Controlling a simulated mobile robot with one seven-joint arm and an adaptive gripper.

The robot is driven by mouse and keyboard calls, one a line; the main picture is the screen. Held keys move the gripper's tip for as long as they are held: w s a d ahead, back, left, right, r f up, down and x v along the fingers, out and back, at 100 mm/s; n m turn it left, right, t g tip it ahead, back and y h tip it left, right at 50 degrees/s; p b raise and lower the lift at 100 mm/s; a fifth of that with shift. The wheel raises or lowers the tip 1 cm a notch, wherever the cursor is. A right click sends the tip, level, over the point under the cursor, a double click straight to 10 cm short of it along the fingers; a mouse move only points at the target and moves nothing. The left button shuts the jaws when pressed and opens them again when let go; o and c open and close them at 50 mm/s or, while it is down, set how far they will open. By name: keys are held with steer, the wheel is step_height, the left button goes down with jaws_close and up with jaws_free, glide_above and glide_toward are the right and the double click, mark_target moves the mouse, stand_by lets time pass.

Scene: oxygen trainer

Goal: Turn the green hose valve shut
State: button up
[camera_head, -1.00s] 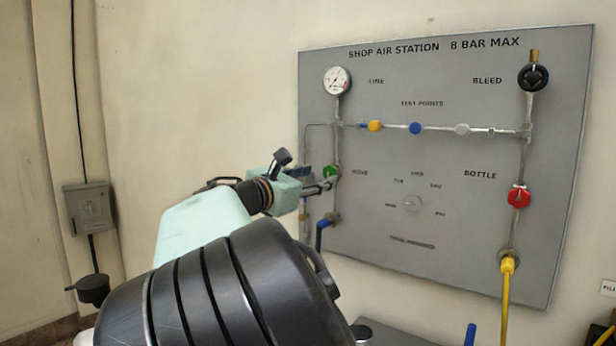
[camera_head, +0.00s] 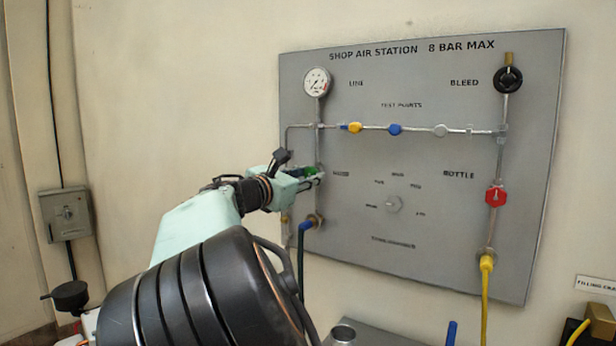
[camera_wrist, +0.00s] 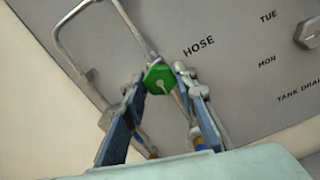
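The green hose valve (camera_wrist: 158,79) is a hexagonal knob beside the HOSE label in the wrist view. A pale pointer mark shows on its face. In the head view it shows as a bit of green (camera_head: 311,171) at the panel's left side, partly hidden by my gripper (camera_head: 308,181). In the wrist view the fingertips of my gripper (camera_wrist: 160,77) lie on either side of the knob, with narrow gaps seeming to show. The gripper looks open around the knob; contact is not clear.
The grey panel (camera_head: 345,235) carries a gauge (camera_head: 316,82), a black bleed knob (camera_head: 508,79), a red bottle valve (camera_head: 495,195), small coloured test points and a central selector knob (camera_head: 393,204). A blue hose (camera_head: 301,258) hangs just below my gripper; a yellow hose (camera_head: 485,290) hangs at right.

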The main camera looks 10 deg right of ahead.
steer(key=shift+c, duration=1.2)
